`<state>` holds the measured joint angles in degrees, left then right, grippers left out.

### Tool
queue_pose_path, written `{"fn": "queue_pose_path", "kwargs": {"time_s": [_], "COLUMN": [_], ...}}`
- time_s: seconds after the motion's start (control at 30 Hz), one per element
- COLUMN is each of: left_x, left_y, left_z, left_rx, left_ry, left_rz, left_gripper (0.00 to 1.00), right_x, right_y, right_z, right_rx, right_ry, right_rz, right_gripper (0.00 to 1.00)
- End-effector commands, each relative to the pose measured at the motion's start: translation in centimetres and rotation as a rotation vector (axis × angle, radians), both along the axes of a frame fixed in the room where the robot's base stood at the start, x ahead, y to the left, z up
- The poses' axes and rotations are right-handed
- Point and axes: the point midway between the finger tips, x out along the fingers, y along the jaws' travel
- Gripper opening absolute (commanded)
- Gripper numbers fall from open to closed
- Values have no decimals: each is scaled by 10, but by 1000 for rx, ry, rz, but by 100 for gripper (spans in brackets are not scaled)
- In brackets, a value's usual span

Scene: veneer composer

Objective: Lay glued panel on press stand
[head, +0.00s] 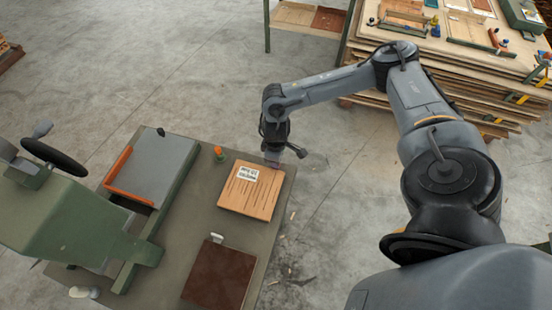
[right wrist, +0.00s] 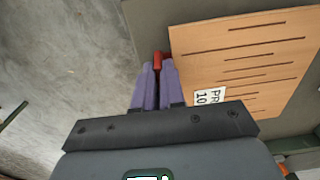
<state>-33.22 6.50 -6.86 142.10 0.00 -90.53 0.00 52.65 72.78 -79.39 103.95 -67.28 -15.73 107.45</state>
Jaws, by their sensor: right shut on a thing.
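A light wooden board (head: 247,202) with dark slots and a white printed label lies on the bench; it also shows in the right wrist view (right wrist: 245,55). It may be the press stand. A dark brown flat panel (head: 219,276) lies nearer on the bench, with a small white object at its far edge. I cannot tell whether it is the glued panel. My right gripper (head: 273,161) is at the far right corner of the slotted board. Its purple fingers (right wrist: 157,70) are shut on a small red object (right wrist: 157,60), mostly hidden between them. My left gripper is not in view.
A green machine (head: 80,215) with a black handwheel stands at the left. A grey plate (head: 152,168) with an orange bar lies beside it. An orange-capped bottle (head: 220,154) stands behind the slotted board. Stacked boards (head: 460,65) stand at the back right. The floor between is clear.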

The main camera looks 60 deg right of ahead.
Motion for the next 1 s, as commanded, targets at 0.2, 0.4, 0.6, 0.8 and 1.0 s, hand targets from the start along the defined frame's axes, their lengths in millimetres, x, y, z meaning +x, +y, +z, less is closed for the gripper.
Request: {"fn": "queue_pose_path", "kwargs": {"time_s": [0.2, 0.4, 0.6, 0.8, 1.0], "left_x": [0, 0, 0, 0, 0], "left_y": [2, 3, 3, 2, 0], "left_z": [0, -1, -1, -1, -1], "left_rx": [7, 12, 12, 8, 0], "left_ry": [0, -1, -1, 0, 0], "left_rz": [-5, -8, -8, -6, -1], "left_gripper": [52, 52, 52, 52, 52], "right_x": [0, 0, 0, 0, 0], "right_y": [0, 0, 0, 0, 0], "right_z": [0, 0, -4, -9, -10], "right_rx": [0, 0, 0, -1, -1], "right_ry": [-1, -1, 0, 1, -1], "right_rz": [0, -1, -1, -2, -1], "right_gripper": [0, 0, 0, 0, 23]}}
